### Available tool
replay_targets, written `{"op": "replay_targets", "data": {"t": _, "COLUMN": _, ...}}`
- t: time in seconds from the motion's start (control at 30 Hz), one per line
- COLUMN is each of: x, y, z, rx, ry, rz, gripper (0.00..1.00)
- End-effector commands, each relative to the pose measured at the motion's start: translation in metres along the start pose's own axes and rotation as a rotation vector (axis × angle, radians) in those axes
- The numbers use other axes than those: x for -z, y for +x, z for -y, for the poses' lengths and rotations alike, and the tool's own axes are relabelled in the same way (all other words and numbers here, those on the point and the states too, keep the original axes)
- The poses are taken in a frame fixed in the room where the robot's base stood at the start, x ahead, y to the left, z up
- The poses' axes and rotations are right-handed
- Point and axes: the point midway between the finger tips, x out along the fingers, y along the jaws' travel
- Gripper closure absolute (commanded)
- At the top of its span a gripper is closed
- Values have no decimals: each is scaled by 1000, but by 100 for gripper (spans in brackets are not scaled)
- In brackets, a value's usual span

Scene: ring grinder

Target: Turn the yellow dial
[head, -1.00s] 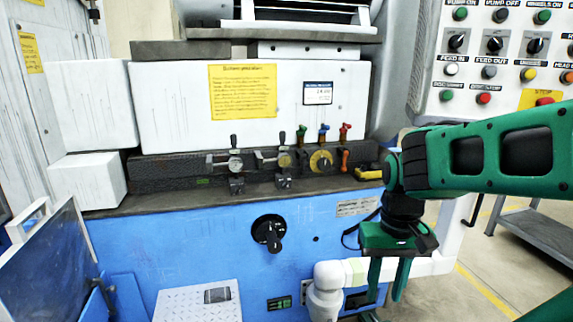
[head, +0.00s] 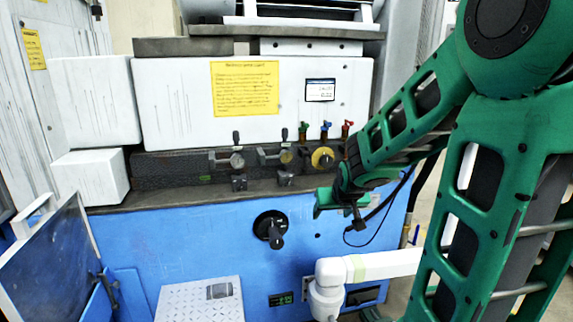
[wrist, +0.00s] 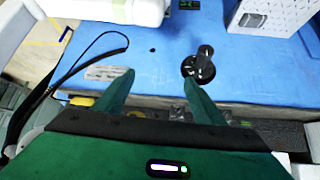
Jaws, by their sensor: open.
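The yellow dial (head: 322,157) is a round yellow knob with a dark centre on the dark ledge of the machine, below the blue-handled valve. My gripper (head: 328,202) is in front of the blue panel, below the dial and apart from it. In the wrist view my gripper (wrist: 159,76) is open, with two green fingers spread and nothing between them.
A black rotary knob (head: 270,229) sits on the blue panel, left of my gripper; it also shows in the wrist view (wrist: 199,66). Levered fittings (head: 237,160) stand left of the dial. A white pipe (head: 370,266) runs below. A black cable hangs at right.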

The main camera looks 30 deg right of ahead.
Motion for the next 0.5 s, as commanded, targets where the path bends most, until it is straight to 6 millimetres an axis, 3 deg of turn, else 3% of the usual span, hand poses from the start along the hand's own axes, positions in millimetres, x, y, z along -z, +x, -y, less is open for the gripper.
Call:
{"op": "replay_targets", "data": {"t": 0.03, "x": 17, "y": 16, "z": 8, "rx": 14, "ry": -5, "rz": -59, "gripper": 36}}
{"op": "replay_targets", "data": {"t": 0.2, "x": 77, "y": 52, "z": 36, "rx": 76, "ry": -5, "rz": -297, "gripper": 36}}
{"op": "replay_targets", "data": {"t": 0.4, "x": 132, "y": 77, "z": 67, "rx": 157, "ry": 35, "rz": -564, "gripper": 36}}
{"op": "replay_targets", "data": {"t": 0.5, "x": 150, "y": 82, "z": 77, "rx": 190, "ry": 62, "rz": -675, "gripper": 36}}
